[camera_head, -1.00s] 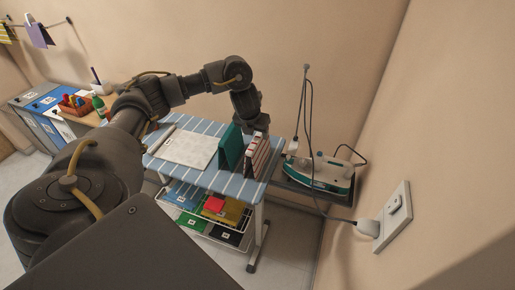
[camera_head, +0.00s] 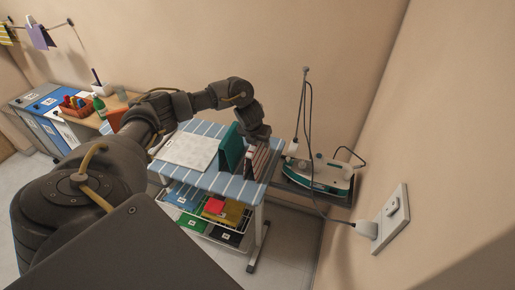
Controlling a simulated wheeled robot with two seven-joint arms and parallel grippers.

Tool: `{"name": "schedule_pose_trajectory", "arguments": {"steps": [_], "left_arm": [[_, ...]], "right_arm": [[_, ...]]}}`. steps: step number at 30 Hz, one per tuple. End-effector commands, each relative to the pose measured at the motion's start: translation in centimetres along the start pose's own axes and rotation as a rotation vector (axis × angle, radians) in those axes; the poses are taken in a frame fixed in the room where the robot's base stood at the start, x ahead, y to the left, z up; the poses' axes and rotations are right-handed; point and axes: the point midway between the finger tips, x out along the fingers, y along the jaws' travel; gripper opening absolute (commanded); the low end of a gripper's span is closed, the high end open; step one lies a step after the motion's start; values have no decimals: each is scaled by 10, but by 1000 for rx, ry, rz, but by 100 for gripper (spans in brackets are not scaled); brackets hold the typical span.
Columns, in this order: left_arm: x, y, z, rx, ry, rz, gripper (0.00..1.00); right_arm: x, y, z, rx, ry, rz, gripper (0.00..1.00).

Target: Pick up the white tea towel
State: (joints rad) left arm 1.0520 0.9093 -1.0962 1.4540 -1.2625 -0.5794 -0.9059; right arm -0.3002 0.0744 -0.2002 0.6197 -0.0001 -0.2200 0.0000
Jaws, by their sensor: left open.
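A flat white cloth or board (camera_head: 187,150) lies on the blue-and-white striped table top; I cannot tell if it is the tea towel. To its right a teal folded cloth (camera_head: 231,148) stands upright. Beside that stands a folded pale cloth with reddish-brown stripes (camera_head: 262,162). My left gripper (camera_head: 257,142) is open, pointing down at the top of this striped cloth. Its fingers partly hide the cloth, and I cannot tell whether they touch it. My right gripper is not in view.
A wire basket (camera_head: 203,223) under the striped table (camera_head: 242,189) holds several coloured folded cloths. An iron (camera_head: 325,175) rests on a shelf at the right, its cord running to a wall socket (camera_head: 392,218). A wooden counter with a red basket (camera_head: 75,106) stands at the left.

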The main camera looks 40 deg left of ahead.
Motion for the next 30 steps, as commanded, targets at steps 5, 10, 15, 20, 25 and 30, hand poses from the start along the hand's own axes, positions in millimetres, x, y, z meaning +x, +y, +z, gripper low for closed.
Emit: {"name": "schedule_pose_trajectory", "arguments": {"steps": [5,10,15,20,25,30], "left_arm": [[1,0,0,0,0,0,55],[3,0,-1,0,0,0,55],[4,0,-2,0,0,0,55],[4,0,-2,0,0,0,55],[4,0,-2,0,0,0,43],[4,0,-2,0,0,0,21]], "right_arm": [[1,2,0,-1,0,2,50],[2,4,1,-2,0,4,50],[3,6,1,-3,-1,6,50],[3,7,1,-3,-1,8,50],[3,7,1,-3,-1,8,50],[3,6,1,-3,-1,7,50]]}}
